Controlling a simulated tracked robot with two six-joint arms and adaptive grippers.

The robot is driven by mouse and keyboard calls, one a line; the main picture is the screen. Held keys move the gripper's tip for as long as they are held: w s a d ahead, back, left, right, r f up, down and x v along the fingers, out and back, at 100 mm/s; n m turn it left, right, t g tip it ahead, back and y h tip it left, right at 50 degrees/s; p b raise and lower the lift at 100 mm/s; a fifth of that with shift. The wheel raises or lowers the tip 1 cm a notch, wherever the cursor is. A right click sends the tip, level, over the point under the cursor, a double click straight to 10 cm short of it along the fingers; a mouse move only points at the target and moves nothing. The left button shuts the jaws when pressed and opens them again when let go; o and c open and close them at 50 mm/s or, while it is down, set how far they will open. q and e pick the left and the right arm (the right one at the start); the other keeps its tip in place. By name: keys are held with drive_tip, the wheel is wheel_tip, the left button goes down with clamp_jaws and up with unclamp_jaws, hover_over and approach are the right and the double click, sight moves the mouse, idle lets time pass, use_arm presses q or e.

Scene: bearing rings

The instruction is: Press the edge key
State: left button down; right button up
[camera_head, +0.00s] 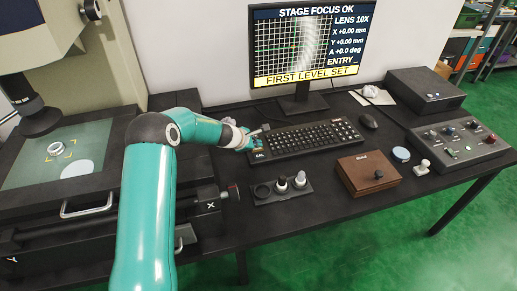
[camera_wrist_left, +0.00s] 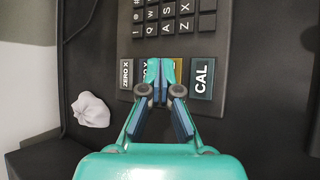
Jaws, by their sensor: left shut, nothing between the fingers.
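The black keyboard (camera_head: 310,138) lies on the bench below the monitor. I cannot read the yellow-orange key's label. My left gripper (camera_wrist_left: 162,72) is shut and empty, its tips over the second and yellow-orange keys. In the head view it is at the keyboard's left end (camera_head: 250,142). I cannot tell whether the tips touch a key. My right gripper is not in view.
The monitor (camera_head: 307,45) reads "STAGE FOCUS OK" and "FIRST LEVEL SET". A holder (camera_head: 280,190) with small parts stands in front of the keyboard. A brown box (camera_head: 368,173), mouse (camera_head: 368,121) and control box (camera_head: 458,142) are to the right. A crumpled white lump (camera_wrist_left: 91,110) lies beside the keyboard.

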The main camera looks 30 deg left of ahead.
sight(257, 150)
use_arm(q)
drive_tip(key=shift+r, duration=0.3)
wheel_tip(257, 150, up, 5)
drive_tip(key=p, duration=0.4)
drive_tip(key=shift+p, duration=0.4)
idle(0.9)
